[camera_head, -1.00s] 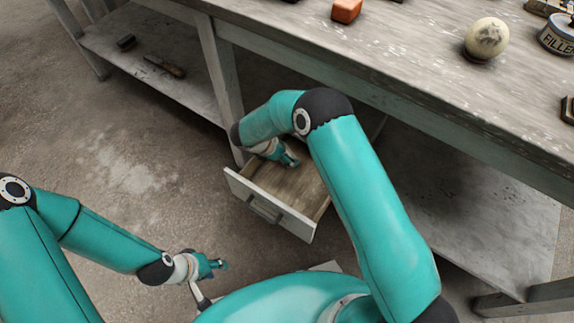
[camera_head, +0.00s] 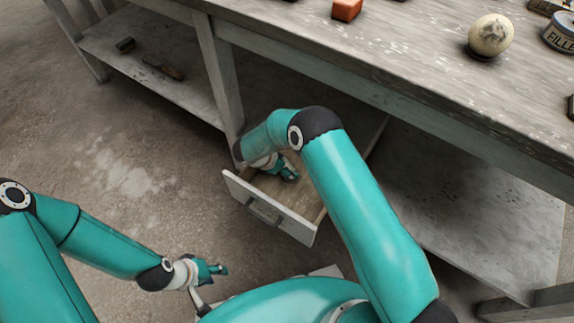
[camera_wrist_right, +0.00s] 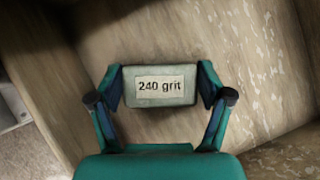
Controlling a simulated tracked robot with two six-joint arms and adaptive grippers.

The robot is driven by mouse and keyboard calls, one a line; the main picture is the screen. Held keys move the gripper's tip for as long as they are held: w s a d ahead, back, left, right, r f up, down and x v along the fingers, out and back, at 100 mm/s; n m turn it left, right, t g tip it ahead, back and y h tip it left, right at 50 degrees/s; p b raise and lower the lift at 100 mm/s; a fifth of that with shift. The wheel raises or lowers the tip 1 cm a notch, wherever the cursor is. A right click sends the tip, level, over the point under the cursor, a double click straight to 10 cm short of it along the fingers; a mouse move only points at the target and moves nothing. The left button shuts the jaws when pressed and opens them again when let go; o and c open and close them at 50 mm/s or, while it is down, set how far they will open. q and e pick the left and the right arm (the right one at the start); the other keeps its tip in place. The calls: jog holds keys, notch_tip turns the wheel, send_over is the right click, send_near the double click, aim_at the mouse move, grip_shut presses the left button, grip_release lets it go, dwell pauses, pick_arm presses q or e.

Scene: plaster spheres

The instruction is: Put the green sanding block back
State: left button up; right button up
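The green sanding block (camera_wrist_right: 162,86) is grey-green with a pale "240 grit" label facing my right wrist camera. My right gripper (camera_wrist_right: 160,84) has one finger close against each side of it and appears shut on it. In the head view my right gripper (camera_head: 290,174) is inside the open drawer (camera_head: 266,214) under the bench; the block cannot be made out there. I cannot tell whether the block touches the drawer floor. My left gripper (camera_head: 220,269) is in the air at the lower left, away from the drawer; its finger opening is too small to tell.
The workbench (camera_head: 400,50) stands over the drawer. On it are an orange block (camera_head: 347,9), a pale, stained sphere (camera_head: 491,35) and a filler tin (camera_head: 561,34). A lower shelf (camera_head: 140,55) at left holds a dark block and a tool. The floor left of the drawer is clear.

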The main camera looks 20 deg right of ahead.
jog(key=shift+o, duration=0.9)
jog(key=shift+r, duration=0.1)
jog(key=shift+r, duration=0.15)
jog(key=p+v, duration=0.3)
jog(key=v, duration=0.9)
